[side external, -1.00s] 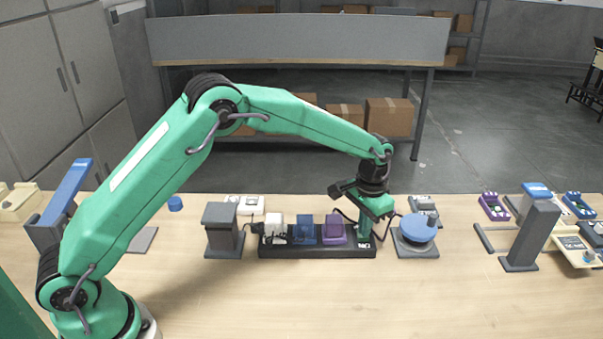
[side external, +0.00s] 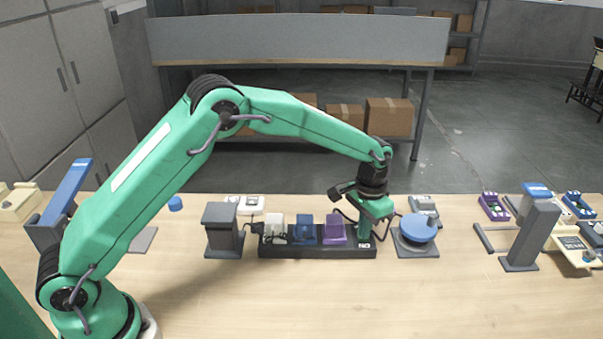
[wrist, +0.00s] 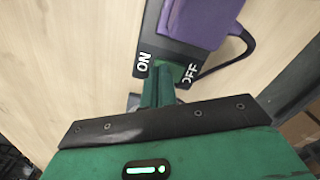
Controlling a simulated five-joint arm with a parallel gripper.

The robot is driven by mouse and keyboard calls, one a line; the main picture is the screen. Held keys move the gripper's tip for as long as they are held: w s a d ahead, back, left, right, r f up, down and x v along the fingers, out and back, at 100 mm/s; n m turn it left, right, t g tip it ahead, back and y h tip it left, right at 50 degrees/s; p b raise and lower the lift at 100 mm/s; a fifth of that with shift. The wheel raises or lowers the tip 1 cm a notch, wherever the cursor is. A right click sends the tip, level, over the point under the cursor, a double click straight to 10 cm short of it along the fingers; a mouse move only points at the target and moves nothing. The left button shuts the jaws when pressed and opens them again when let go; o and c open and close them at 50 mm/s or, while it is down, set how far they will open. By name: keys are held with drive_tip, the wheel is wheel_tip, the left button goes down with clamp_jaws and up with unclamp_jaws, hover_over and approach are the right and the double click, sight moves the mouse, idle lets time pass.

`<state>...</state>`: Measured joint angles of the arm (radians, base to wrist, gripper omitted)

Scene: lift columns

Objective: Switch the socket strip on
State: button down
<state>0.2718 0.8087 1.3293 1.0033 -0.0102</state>
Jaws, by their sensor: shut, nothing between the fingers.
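The black socket strip (side external: 315,252) lies on the table with a white plug (side external: 275,228), a blue plug (side external: 306,228) and a purple plug (side external: 335,230) in it. In the wrist view the strip's end (wrist: 170,48) shows the printed words ON and OFF, with the purple plug (wrist: 200,18) beside them. My gripper (side external: 364,238) is shut and empty, pointing down at the strip's right end. In the wrist view its fingertips (wrist: 160,70) are between ON and OFF. They cover the switch, so its position and any contact cannot be told.
A grey post (side external: 222,230) stands left of the strip. A blue round knob on a grey base (side external: 418,228) is close to the right of my gripper. A dark cable (wrist: 232,58) curves beside the strip's end. The table in front is clear.

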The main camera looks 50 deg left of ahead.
drive_tip(key=shift+r, duration=3.4)
drive_tip(key=shift+r, duration=0.1)
drive_tip(key=s+a+r+n+t, duration=0.1)
drive_tip(key=s+a+r, duration=0.4)
drive_tip(key=s+r, duration=0.2)
drive_tip(key=s+a+r+t, duration=0.2)
drive_tip(key=s+a+r, duration=0.2)
drive_tip(key=s+r, duration=0.25)
drive_tip(key=s+a+n+t, duration=0.1)
drive_tip(key=s+a, duration=0.2)
drive_tip(key=s, duration=0.6)
drive_tip(key=s+a+n+t, duration=0.1)
drive_tip(key=s+a, duration=0.2)
drive_tip(key=s, duration=0.7)
drive_tip(key=shift+a+t, duration=0.15)
drive_tip(key=shift+t, duration=0.15)
